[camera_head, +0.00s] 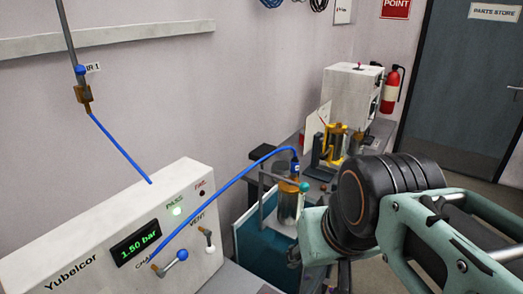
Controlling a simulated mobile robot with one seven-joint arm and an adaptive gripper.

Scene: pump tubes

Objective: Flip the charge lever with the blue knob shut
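The charge lever (168,264) is on the front of the white Yubelcor test box (85,222) at the lower left. Its blue knob (182,255) points up and to the right from the pivot, beside the partly hidden CHARGE label. The display reads 1.50 bar and the green PASS lamp is lit. The vent lever (209,240), with a pale knob, is to the right. My arm enters from the right. Dark parts of my gripper (337,277) show at the bottom edge, well right of the lever; its fingertips are hidden or cut off.
A blue hose (225,187) arches from the box front to a metal cylinder (290,203) in a stand. Another blue tube drops from the wall valve (82,85) to the box top. A white machine (350,95) with a yellow fixture stands behind. A teal-sided bin is below the hose.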

